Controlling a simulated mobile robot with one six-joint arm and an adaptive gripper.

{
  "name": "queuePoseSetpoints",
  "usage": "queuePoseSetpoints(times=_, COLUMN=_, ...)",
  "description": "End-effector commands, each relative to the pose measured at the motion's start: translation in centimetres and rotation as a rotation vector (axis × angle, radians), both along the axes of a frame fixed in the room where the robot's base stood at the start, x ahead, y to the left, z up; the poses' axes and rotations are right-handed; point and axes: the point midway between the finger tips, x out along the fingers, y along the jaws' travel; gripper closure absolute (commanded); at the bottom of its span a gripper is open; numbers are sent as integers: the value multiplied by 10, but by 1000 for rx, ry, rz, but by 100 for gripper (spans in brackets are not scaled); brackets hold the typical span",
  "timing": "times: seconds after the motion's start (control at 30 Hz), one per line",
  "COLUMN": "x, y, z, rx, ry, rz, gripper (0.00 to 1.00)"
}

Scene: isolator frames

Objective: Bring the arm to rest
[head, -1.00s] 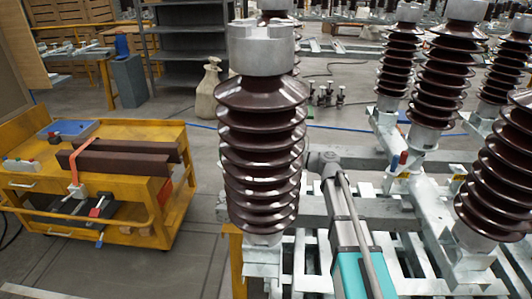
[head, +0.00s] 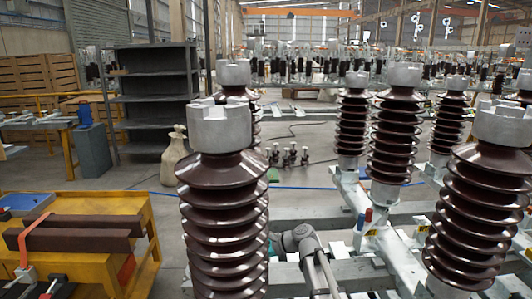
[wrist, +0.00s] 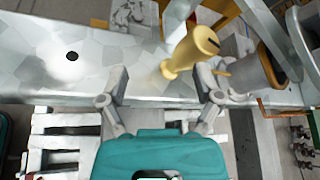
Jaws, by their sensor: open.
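My gripper (wrist: 160,98) shows in the wrist view with its two grey fingers spread apart and nothing between the tips. A galvanized steel beam (wrist: 60,50) with a dark hole lies ahead of the fingers. A yellow cylindrical piece (wrist: 190,52) is at the beam, just beyond and near the right finger; I cannot tell whether they touch. In the head view, part of my grey arm shows at the bottom centre, right of the nearest brown ribbed insulator (head: 222,205). The gripper is not visible there.
More insulators (head: 395,135) stand on the steel frame at right. A yellow cart (head: 95,225) carrying dark bars is at left. A grey shelf (head: 150,100), a sack (head: 174,155) and a blue-topped grey box (head: 92,150) stand behind. Open floor lies between cart and shelf.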

Motion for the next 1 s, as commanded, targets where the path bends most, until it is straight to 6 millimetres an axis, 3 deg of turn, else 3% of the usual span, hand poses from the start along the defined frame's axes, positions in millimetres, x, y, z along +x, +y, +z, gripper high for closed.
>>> queuePoseSetpoints(times=0.27, x=-41, y=-48, z=-49, rx=-365, ry=-257, rz=186, gripper=17)
queuePoseSetpoints(times=0.5, x=-79, y=-105, z=-85, rx=-698, ry=-439, rz=442, gripper=17)
queuePoseSetpoints(times=0.7, x=-106, y=-154, z=-103, rx=-921, ry=-524, rz=678, gripper=17)
queuePoseSetpoints(times=1.0, x=-132, y=-198, z=-111, rx=-1092, ry=-562, rz=919, gripper=17)
